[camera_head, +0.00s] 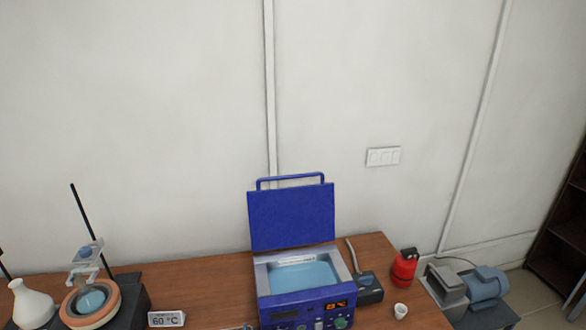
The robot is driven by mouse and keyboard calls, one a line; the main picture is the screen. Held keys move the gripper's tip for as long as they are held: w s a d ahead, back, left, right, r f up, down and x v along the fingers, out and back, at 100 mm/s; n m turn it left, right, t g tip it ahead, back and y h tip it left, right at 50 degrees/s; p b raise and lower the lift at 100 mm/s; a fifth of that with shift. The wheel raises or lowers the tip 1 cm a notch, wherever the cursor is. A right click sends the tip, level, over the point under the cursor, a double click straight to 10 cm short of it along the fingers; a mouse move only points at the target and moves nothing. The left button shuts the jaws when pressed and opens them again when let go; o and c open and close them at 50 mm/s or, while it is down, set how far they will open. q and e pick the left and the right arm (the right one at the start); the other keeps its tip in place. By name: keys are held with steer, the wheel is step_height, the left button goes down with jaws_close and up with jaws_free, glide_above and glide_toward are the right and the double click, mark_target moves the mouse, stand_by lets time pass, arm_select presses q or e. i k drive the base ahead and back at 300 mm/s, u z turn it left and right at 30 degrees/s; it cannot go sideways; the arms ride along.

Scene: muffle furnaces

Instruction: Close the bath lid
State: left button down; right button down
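The bath (303,303) is a blue box with a silver rim, at the bottom middle of the head view. Light blue liquid (302,276) shows in its open basin. The blue bath lid (292,219) is raised and stands upright at the back edge of the bath, in front of the wall. A blue bar handle (290,180) is on the lid's top edge. Neither of my grippers shows in the head view.
On the brown table (215,268), a white flask (32,304), a stand with a round heating bath (91,303) and a "60 °C" sign (166,319) are at left. A red canister (404,268) and small white cup (400,311) are at right. A pump (487,284) stands beyond the table.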

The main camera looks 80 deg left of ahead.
mark_target(302, 215)
steer(key=u, duration=0.7)
steer(key=i, duration=0.9)
steer(key=u, duration=1.1)
steer(key=i, duration=0.2)
steer(key=u, duration=0.2)
